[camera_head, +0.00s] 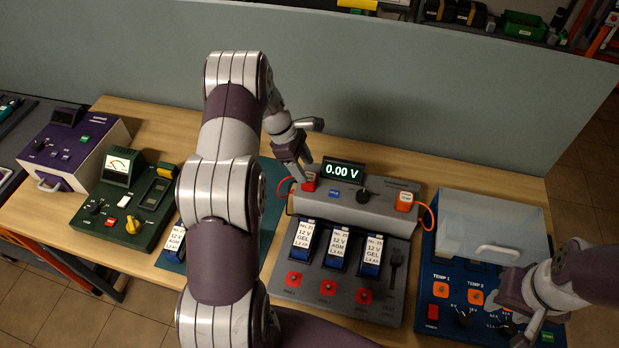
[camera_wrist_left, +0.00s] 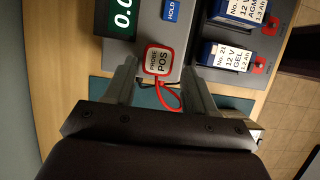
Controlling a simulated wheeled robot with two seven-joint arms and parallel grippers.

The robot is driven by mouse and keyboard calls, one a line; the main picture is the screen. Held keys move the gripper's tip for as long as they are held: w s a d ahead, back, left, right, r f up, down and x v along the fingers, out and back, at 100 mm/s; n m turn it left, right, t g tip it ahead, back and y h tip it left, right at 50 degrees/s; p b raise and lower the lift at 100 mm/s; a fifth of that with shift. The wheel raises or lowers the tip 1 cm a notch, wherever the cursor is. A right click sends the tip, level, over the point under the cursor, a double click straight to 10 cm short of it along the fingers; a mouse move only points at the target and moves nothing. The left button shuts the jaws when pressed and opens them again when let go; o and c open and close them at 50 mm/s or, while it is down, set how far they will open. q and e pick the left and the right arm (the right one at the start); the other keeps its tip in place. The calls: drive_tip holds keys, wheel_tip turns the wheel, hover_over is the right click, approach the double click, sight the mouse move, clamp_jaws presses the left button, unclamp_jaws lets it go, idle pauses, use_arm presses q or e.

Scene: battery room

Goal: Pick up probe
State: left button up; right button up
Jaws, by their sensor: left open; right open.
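A red probe (camera_head: 309,180) with a white label sits at the left end of the grey meter unit (camera_head: 345,210), beside its 0.00 V display (camera_head: 342,171). In the left wrist view the probe (camera_wrist_left: 158,60) reads PROBE POS and a red cable loops from it. My left gripper (camera_head: 303,173) is open just above it; in the wrist view its fingers (camera_wrist_left: 159,72) stand on either side of the probe's near end. I cannot tell whether they touch it. A second, orange-red probe (camera_head: 404,201) sits at the meter's right end. My right gripper (camera_head: 505,300) is open over the blue box.
Several batteries (camera_head: 339,247) stand in the meter unit's front slots. A blue temperature box (camera_head: 440,290) with a clear lid (camera_head: 490,225) is at right. A green tester (camera_head: 125,205) and a purple instrument (camera_head: 75,147) stand at left. A grey partition (camera_head: 420,90) rises behind.

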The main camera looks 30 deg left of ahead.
sight(308, 176)
use_arm(q)
drive_tip(key=p+x, duration=0.1)
drive_tip(key=x, duration=0.1)
drive_tip(key=p+x, duration=0.1)
drive_tip(key=x, duration=0.1)
drive_tip(key=shift+w+d+f, duration=0.1)
drive_tip(key=shift+w+f, duration=0.2)
drive_tip(key=shift+f, duration=0.1)
drive_tip(key=shift+s+f, duration=0.1)
drive_tip(key=shift+f, duration=0.15)
drive_tip(key=shift+s, duration=0.15)
drive_tip(key=c, duration=0.7)
drive_tip(key=shift+c, duration=0.2)
